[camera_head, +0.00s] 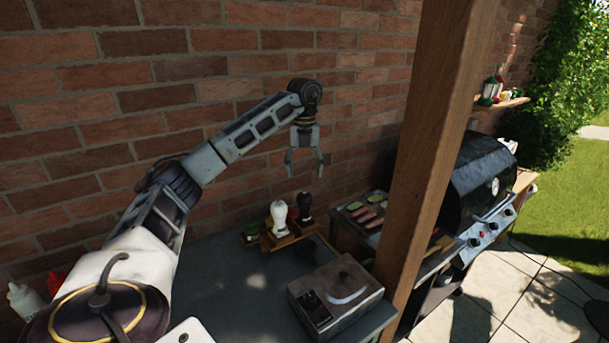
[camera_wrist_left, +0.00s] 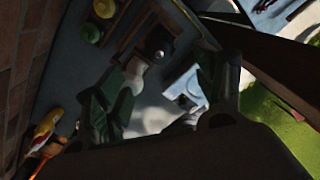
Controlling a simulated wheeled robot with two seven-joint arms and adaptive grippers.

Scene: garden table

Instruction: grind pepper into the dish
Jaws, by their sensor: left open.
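A white mill-shaped object (camera_head: 279,217) and a black one (camera_head: 304,206) stand upright in a small wooden rack (camera_head: 280,241) on the table by the brick wall. I cannot tell which one holds pepper. My left gripper (camera_head: 304,172) hangs above them, fingers down, open and empty, apart from both. In the left wrist view its fingers (camera_wrist_left: 165,88) spread in front of the dim, blurred rack (camera_wrist_left: 150,22). A small dark holder with something green (camera_head: 250,232) sits left of the rack; I cannot tell whether it is the dish. My right gripper is out of view.
Bottles (camera_head: 25,298) stand far left. The grey tabletop (camera_head: 225,290) has clear room.

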